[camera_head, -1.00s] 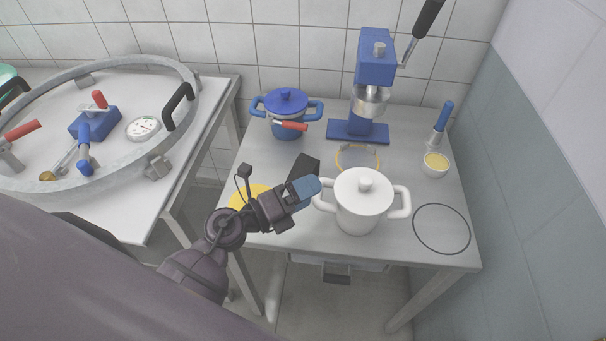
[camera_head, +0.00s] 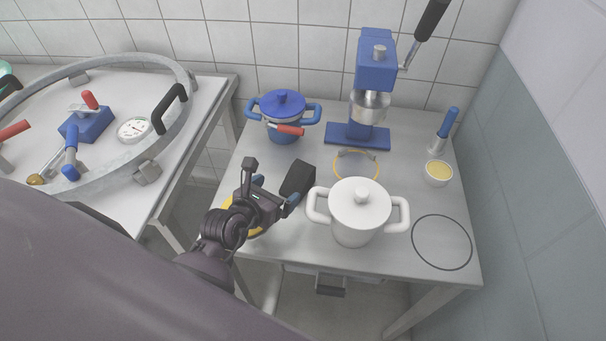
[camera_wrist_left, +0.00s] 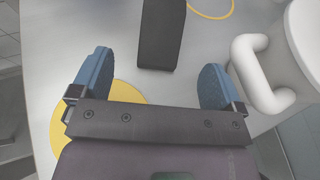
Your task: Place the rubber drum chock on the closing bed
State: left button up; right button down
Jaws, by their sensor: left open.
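The rubber drum chock (camera_head: 298,179) appears to be the black block on the right-hand steel table, left of the white pot. It also shows in the left wrist view (camera_wrist_left: 162,38), just beyond and between the fingertips. My left gripper (camera_head: 274,192) is open, with its blue-tipped fingers spread and nothing between them. It is low over the table on the near-left side of the chock, and I cannot tell whether it touches the chock. The closing bed cannot be identified for certain; a large clamp ring (camera_head: 104,182) lies on the left table. My right gripper is out of view.
The white pot (camera_head: 359,214) stands close right of the chock. A yellow disc (camera_wrist_left: 122,94) lies under my left gripper. A blue pot (camera_head: 283,117) and a blue lever press (camera_head: 371,100) stand behind. A small cup (camera_head: 438,174) and a marked circle (camera_head: 441,242) are at right.

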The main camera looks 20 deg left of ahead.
aim_at(298, 175)
pick_arm(q)
jog(key=x, duration=0.3)
jog(key=shift+w+d+f, duration=0.1)
jog(key=shift+w+f, duration=0.05)
jog(key=shift+w, duration=0.1)
jog(key=shift+x, duration=0.9)
jog(key=x, duration=0.3)
jog(key=shift+w+d+b, duration=0.15)
jog(key=shift+w+b, duration=0.15)
jog(key=shift+w, duration=0.05)
jog(key=shift+w+f, duration=0.3)
jog(key=shift+w, duration=0.3)
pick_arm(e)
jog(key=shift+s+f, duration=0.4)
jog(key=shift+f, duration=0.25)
pick_arm(q)
jog(key=c, duration=1.2)
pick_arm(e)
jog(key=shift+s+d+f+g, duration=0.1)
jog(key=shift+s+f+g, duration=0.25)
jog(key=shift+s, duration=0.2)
pick_arm(q)
jog(key=shift+r, duration=0.15)
